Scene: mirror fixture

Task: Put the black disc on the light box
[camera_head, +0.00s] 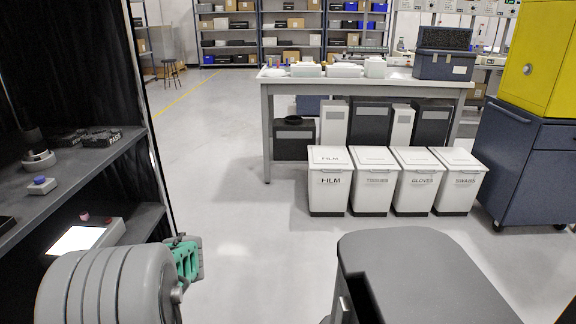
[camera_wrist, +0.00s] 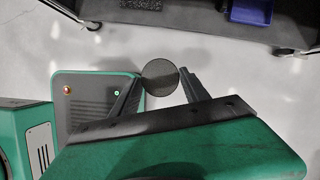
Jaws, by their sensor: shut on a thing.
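The black disc (camera_wrist: 160,77) shows in the wrist view as a dark round plate held between the two fingertips of my gripper (camera_wrist: 161,78), over the pale floor. In the head view my gripper (camera_head: 188,260) is only partly seen as a green part behind my grey arm, and the disc is hidden there. The light box (camera_head: 76,239), with a glowing white top, sits on the lower shelf at the left in the head view. My gripper is to the right of it and apart from it. The light box does not show clearly in the wrist view.
The upper shelf (camera_head: 70,184) hangs above the light box and holds a grey stand (camera_head: 39,158) and dark parts. A pink piece (camera_head: 84,216) is near the box's back edge. White bins (camera_head: 330,180) and a table (camera_head: 400,82) stand farther off. The middle floor is clear.

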